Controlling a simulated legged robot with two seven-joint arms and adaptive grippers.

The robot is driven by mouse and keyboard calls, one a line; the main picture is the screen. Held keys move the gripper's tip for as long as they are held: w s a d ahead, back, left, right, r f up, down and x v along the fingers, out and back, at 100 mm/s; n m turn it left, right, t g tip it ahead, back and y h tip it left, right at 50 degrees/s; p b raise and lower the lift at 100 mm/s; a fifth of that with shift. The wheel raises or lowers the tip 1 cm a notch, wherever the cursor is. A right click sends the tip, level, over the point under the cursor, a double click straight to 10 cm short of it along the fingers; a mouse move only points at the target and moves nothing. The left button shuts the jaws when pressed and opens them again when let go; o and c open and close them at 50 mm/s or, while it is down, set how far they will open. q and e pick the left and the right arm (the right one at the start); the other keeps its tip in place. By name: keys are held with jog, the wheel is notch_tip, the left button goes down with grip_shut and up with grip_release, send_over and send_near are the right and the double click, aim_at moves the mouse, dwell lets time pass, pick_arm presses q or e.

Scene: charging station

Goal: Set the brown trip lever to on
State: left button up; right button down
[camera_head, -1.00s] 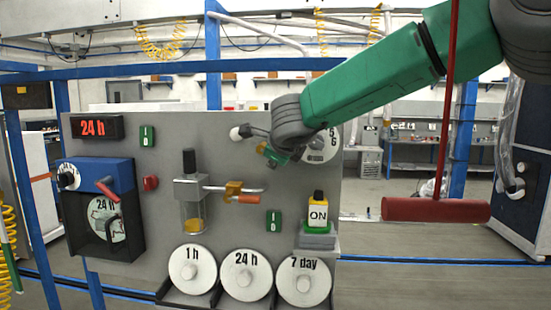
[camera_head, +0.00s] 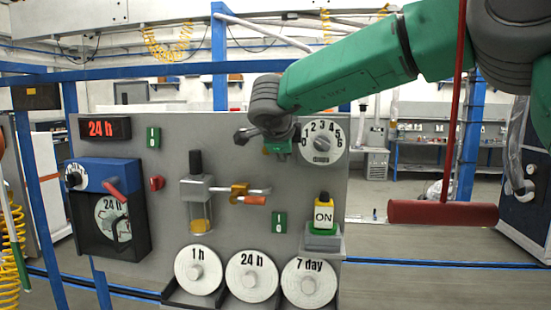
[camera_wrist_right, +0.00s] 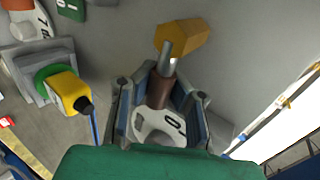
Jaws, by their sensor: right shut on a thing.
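In the right wrist view, the brown trip lever (camera_wrist_right: 160,91) has a brown grip on a grey metal shaft that runs to a yellow hexagonal base (camera_wrist_right: 183,37) on the grey panel. My right gripper (camera_wrist_right: 160,98) is shut on the brown grip, with a finger on either side. A white plate with a dark mark (camera_wrist_right: 160,127) shows between the fingers, partly hidden. In the head view, my right gripper (camera_head: 277,147) is at the panel's upper right and hides most of the lever. My left gripper is not in view.
The panel (camera_head: 230,140) also carries a numbered dial (camera_head: 323,141) close right of the gripper, a piston handle (camera_head: 195,162), an orange-tipped valve (camera_head: 254,200), a yellow ON block (camera_head: 323,214) and three round weights below. A red bar (camera_head: 444,212) hangs at right.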

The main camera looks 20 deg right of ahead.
jog(key=shift+a+r, duration=0.1)
jog(key=shift+a, duration=0.3)
jog(key=c, duration=1.4)
grip_release()
jog(key=shift+a, duration=0.1)
jog(key=shift+c, duration=0.2)
jog(key=shift+s+r, duration=0.1)
jog(key=v, duration=0.7)
jog(key=shift+s+a, duration=0.15)
jog(key=shift+a, duration=0.1)
